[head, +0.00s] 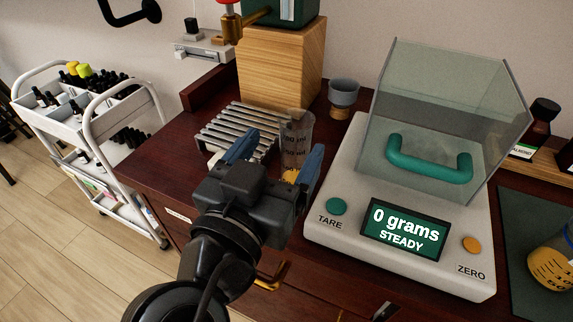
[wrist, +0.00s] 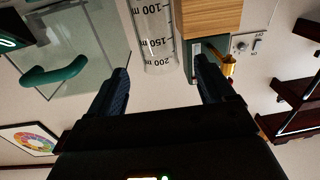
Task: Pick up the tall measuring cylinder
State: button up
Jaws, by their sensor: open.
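The tall measuring cylinder (head: 297,138) is clear with dark printed marks and stands upright on the dark wooden bench, left of the scale. Its lower part is partly hidden behind my gripper in the head view, where something yellow shows low down. My gripper (head: 277,152) is open, with its two blue fingers pointing toward the cylinder. In the wrist view, which is upside down, the cylinder (wrist: 155,38) shows between the fingers of my gripper (wrist: 160,78), just past their tips. I cannot tell whether either finger touches it.
A scale (head: 345,222) reading 0 grams, with a glass hood (head: 440,105), stands close on the right. A metal slatted rack (head: 238,130) and a wooden block (head: 280,65) are behind. A small cup (head: 343,92) stands behind right. A white cart (head: 85,130) is left.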

aim_at(301, 116)
jog(key=x, duration=0.2)
jog(key=p+x, duration=0.1)
jog(key=x, duration=0.1)
jog(key=p+x, duration=0.1)
jog(key=x, duration=0.1)
jog(key=shift+w+d+r, duration=0.1)
jog(key=shift+w+r, duration=0.2)
jog(key=shift+r, duration=0.05)
jog(key=shift+w+d+f, duration=0.1)
jog(key=shift+w+d, duration=0.15)
jog(key=shift+w, duration=0.4)
jog(key=shift+c, duration=0.2)
jog(key=c, duration=1.3)
